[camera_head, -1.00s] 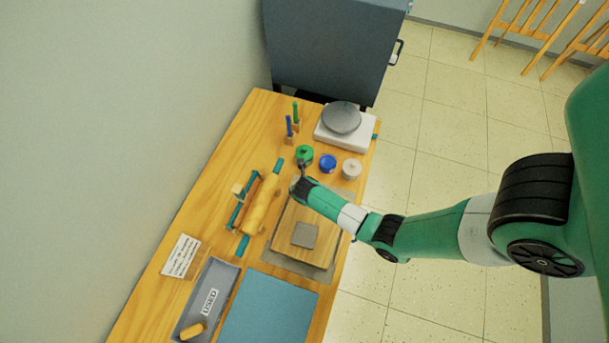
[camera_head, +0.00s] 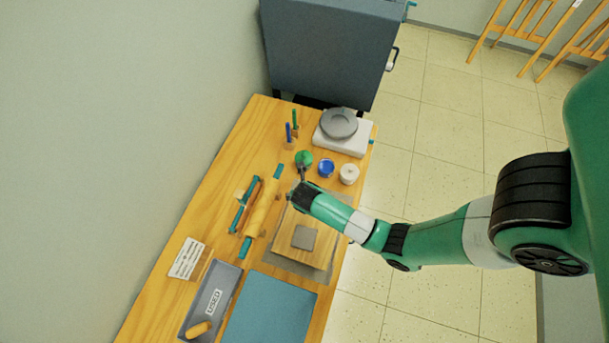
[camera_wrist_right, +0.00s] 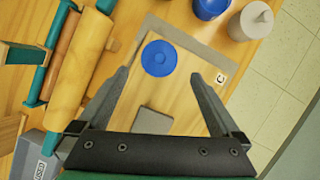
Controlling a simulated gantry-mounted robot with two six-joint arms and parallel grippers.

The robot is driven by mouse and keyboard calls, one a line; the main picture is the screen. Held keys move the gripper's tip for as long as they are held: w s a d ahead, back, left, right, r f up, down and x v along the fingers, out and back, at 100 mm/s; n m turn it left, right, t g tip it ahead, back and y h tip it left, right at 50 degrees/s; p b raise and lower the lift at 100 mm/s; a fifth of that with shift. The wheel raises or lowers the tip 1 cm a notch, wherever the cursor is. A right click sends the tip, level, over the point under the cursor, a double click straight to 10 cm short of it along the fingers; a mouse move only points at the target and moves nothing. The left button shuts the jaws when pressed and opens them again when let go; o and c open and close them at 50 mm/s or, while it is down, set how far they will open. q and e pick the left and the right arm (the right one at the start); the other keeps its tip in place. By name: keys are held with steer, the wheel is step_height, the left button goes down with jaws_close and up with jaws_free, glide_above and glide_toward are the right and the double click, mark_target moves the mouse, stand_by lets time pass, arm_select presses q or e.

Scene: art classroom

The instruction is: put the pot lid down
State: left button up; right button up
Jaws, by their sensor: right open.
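The pot lid (camera_wrist_right: 160,58), a blue disc with a small knob, appears on the wooden board (camera_wrist_right: 188,95) in the right wrist view. My right gripper (camera_wrist_right: 158,75) is open, with its fingers apart on either side of the lid; I cannot tell whether they touch it. In the head view my right gripper (camera_head: 303,172) is over the far end of the board (camera_head: 322,250), and the lid is hidden there. A blue pot (camera_head: 326,168) stands just beyond, also at the top of the wrist view (camera_wrist_right: 210,8). My left gripper is not in view.
A green pot (camera_head: 304,157) and a white pot (camera_head: 349,174) stand near the blue pot. A rolling pin (camera_head: 262,208) lies left of the board. A grey square (camera_head: 304,237) lies on the board. A scale (camera_head: 343,138) stands at the far end. A blue mat (camera_head: 268,312) is nearer.

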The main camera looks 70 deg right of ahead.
steer(key=shift+v, duration=1.3)
